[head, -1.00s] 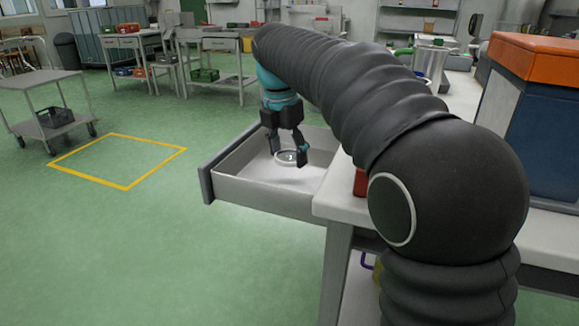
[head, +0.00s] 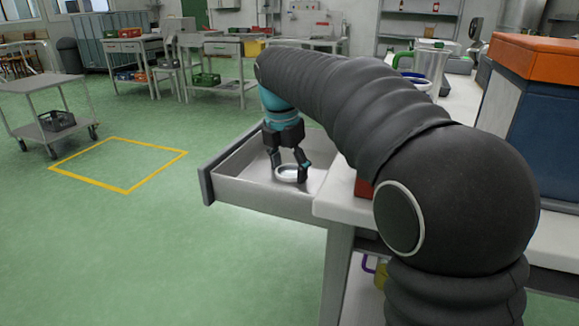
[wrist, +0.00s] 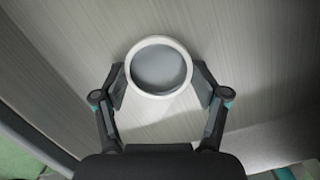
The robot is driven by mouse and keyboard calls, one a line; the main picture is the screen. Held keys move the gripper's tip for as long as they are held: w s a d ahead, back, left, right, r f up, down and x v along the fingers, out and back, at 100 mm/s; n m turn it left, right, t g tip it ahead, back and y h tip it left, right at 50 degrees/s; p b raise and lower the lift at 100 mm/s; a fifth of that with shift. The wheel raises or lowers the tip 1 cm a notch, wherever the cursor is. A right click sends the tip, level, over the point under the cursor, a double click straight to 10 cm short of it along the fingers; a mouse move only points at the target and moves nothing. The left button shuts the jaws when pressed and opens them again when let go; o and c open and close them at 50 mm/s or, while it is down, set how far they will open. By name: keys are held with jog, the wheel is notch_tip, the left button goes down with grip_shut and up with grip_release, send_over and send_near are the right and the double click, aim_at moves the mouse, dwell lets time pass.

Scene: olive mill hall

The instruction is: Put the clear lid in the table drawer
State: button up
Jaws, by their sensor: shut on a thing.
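The table drawer (head: 256,199) is pulled open, with its front panel at the left. The clear lid (head: 289,172) is a round disc with a pale rim. It is inside the drawer's outline, low over the drawer floor; whether it touches the floor I cannot tell. My gripper (head: 289,171) points down into the drawer and is shut on the lid. In the wrist view the lid (wrist: 159,68) sits between the two fingertips (wrist: 160,88), which press on its rim from both sides.
The table top (head: 340,200) is to the right of the drawer, with a red object (head: 363,187) at its edge. A grey trolley (head: 45,105) is at the left on open green floor.

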aim_at(283, 175)
jog(key=o, duration=1.3)
jog(key=shift+f, duration=0.7)
jog(key=shift+r, duration=0.1)
jog(key=shift+r, duration=0.2)
jog(key=shift+r, duration=0.25)
jog(key=r+p, duration=0.1)
jog(key=r, duration=0.3)
jog(key=s+r+p, duration=0.1)
jog(key=r, duration=0.3)
jog(key=a+r+p, duration=0.1)
jog(key=r, duration=0.3)
jog(key=shift+s+a+r, duration=0.1)
jog(key=shift+s+r, duration=0.05)
jog(key=shift+r, duration=0.15)
